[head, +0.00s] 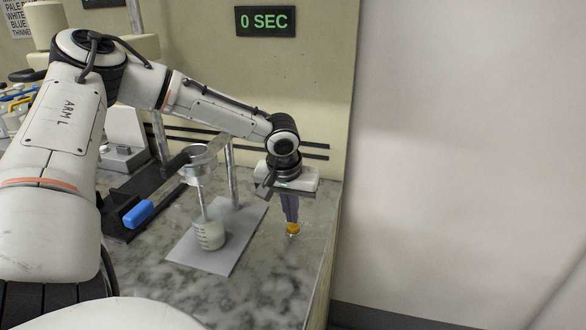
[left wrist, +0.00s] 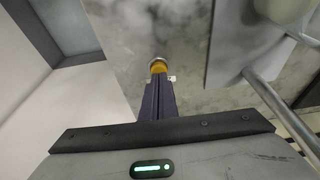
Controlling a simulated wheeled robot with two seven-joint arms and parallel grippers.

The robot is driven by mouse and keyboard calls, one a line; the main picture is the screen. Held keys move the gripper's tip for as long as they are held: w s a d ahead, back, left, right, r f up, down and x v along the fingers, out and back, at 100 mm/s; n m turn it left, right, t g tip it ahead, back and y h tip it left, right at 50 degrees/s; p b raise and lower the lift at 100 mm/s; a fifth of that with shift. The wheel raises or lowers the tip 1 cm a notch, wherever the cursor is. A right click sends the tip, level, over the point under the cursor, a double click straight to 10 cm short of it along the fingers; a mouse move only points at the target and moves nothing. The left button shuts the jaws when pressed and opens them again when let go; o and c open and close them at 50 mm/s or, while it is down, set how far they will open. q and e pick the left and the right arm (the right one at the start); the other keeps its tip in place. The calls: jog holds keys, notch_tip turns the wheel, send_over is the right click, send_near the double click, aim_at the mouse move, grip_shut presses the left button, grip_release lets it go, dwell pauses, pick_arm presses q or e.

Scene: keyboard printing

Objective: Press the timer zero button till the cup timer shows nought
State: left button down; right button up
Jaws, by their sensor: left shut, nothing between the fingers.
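The timer display (head: 265,21) on the back panel reads "0 SEC" in green. The yellow timer button (head: 293,230) sits near the right edge of the marble counter. My left gripper (head: 291,219) points down over it, shut and empty, with its fingertips at the button's top. In the left wrist view the button (left wrist: 158,66) shows just beyond the shut fingertips (left wrist: 158,77), which partly cover it. They look in contact, but I cannot tell whether the button is pressed down. My right gripper is out of view.
Left of my left gripper, a metal cup (head: 196,174) is held on a stand with a grey base plate (head: 215,259). A glass beaker (head: 209,236) stands below it. A blue handle (head: 138,214) sticks out toward the left. The counter ends just right of the button.

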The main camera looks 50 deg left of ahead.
pick_arm(q)
jog(key=v, duration=1.1)
jog(key=shift+w+a+r, duration=0.2)
jog(key=shift+w+r, duration=0.05)
jog(key=shift+r, duration=0.15)
